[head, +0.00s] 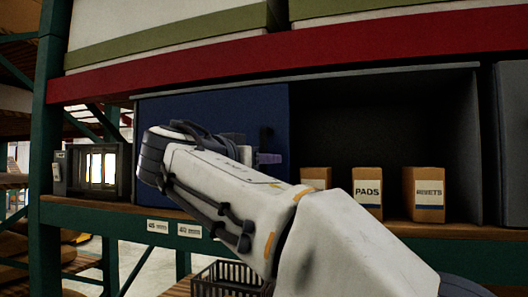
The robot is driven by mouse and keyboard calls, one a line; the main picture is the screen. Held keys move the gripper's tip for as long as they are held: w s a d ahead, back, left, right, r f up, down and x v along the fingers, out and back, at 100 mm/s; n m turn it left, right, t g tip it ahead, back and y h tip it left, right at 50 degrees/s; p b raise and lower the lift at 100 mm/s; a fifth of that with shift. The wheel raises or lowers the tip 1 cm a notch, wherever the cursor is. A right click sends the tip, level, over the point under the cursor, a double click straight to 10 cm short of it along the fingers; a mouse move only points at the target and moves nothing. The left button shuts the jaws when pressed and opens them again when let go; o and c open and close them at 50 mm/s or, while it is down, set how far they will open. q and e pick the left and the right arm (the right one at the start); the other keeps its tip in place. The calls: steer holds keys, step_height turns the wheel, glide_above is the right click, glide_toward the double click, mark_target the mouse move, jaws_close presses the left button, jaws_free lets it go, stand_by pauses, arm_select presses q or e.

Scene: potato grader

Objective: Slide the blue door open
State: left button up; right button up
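The blue door (215,105) covers the left half of a dark cabinet in the head view. Its right edge is near the cabinet's middle, and the right half of the cabinet stands open. A small upright blue handle (264,138) shows near the door's right edge. My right arm comes in from the lower right and crosses the door's lower part. My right gripper (270,158) is partly hidden behind the arm, with its tip just below the handle. I cannot tell whether it touches the handle or whether its fingers are open. My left gripper is out of view.
Three cardboard boxes stand in the open half: one partly hidden box (315,178), the PADS box (367,189) and the RIVETS box (424,192). A red beam (300,58) runs above the cabinet. A green shelf beam (110,220) runs below, over a black crate (225,283).

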steer(key=shift+w+d, duration=0.2)
steer(key=shift+w, duration=0.15)
jaws_close()
stand_by(1.2)
